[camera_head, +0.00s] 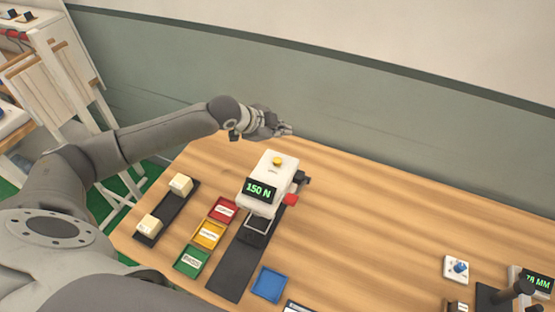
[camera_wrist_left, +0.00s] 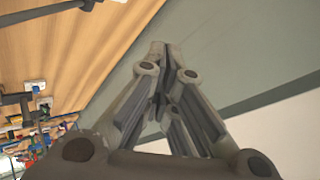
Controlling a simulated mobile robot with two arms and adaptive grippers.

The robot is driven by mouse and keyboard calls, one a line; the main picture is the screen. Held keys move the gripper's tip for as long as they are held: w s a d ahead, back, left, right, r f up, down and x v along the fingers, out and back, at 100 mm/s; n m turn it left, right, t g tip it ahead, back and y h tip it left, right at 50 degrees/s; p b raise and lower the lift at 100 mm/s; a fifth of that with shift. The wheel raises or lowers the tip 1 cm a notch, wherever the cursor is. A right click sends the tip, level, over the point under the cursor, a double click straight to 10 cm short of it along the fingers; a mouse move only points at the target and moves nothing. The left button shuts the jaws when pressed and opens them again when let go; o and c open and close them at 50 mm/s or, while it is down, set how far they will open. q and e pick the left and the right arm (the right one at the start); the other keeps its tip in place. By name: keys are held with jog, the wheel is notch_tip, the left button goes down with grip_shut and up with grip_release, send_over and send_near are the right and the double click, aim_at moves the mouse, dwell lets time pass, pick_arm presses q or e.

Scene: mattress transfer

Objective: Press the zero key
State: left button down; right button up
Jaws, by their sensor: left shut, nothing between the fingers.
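A white force gauge (camera_head: 263,204) stands on the wooden table, with a lit display (camera_head: 260,190) reading 150 N. A round yellow key (camera_head: 278,160) sits on its top far part, with small dark lettering beside it that is too small to read. My left gripper (camera_head: 289,130) is shut and empty. It hovers beyond the far end of the gauge, near the wall, apart from the key. In the left wrist view the fingers (camera_wrist_left: 163,52) come together against the wall and table edge. My right gripper is not in view.
Red (camera_head: 222,210), yellow (camera_head: 208,235) and green (camera_head: 191,259) trays stand left of the gauge. A black strip (camera_head: 166,214) carries two cream blocks. A blue tray (camera_head: 269,284) lies in front. A small white box with a blue knob (camera_head: 456,268) stands right. The middle right of the table is clear.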

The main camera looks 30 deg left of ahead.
pick_arm(q)
jog(key=b, duration=0.7)
send_over(279, 162)
jog(key=shift+f, duration=3.8)
jog(key=shift+w+f+b, duration=0.1)
jog(key=shift+f+b, duration=0.3)
jog(key=shift+f, duration=0.2)
jog(key=shift+f, duration=0.1)
jog(key=shift+f, duration=0.25)
jog(key=shift+f, duration=0.95)
jog(key=shift+r+p, duration=1.1)
jog(key=shift+r, duration=0.25)
